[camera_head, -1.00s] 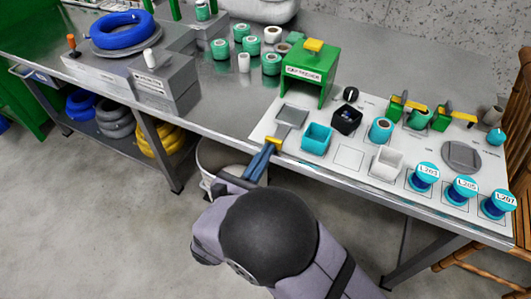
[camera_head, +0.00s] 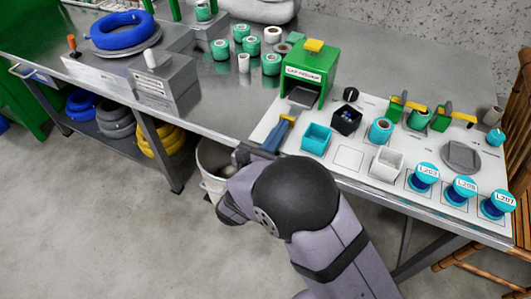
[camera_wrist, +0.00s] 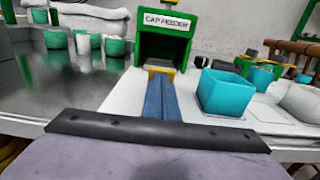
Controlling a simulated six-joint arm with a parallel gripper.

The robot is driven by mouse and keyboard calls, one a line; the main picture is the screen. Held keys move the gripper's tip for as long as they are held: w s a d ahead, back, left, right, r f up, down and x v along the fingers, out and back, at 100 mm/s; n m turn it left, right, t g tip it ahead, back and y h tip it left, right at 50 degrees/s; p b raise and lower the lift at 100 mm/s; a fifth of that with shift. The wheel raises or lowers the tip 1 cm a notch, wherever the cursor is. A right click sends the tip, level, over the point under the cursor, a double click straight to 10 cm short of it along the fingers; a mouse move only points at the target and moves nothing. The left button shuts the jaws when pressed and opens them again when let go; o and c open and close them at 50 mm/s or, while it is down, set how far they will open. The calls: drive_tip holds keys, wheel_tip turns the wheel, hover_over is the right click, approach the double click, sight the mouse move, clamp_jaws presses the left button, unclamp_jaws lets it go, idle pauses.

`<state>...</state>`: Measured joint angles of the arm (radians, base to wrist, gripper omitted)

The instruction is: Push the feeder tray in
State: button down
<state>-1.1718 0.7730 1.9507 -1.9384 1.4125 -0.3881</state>
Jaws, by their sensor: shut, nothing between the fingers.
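The green cap feeder (camera_head: 310,72) stands on the white board, and it also shows in the wrist view (camera_wrist: 166,20) with its front opening facing me. The grey feeder tray (camera_head: 302,97) lies in the mouth of the feeder, mostly inside, with its front part showing. My gripper (camera_head: 289,118) is shut and empty, low over the board just in front of the tray. In the wrist view its yellow-tipped blue fingers (camera_wrist: 162,73) point at the opening and hide most of the tray. I cannot tell whether the fingertips touch the tray.
A teal open box (camera_head: 316,138) stands close to the right of my fingers. A black box (camera_head: 347,119) with dark blue pieces and a black knob (camera_head: 351,94) are farther right. Several green spools stand left of the feeder.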

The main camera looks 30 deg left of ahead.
drive_tip(key=shift+s, duration=0.15)
drive_tip(key=s, duration=1.4)
drive_tip(key=r+g+p, duration=0.1)
drive_tip(key=r+p, duration=0.1)
drive_tip(key=p, duration=0.1)
drive_tip(key=r+g+p, duration=0.2)
drive_tip(key=p, duration=0.1)
drive_tip(key=shift+w+d+r+g+p, duration=0.1)
drive_tip(key=shift+w+g+p, duration=0.1)
drive_tip(key=shift+g+p, duration=0.1)
drive_tip(key=x, duration=1.2)
drive_tip(key=shift+w+r, duration=0.3)
drive_tip(key=shift+w, duration=0.8)
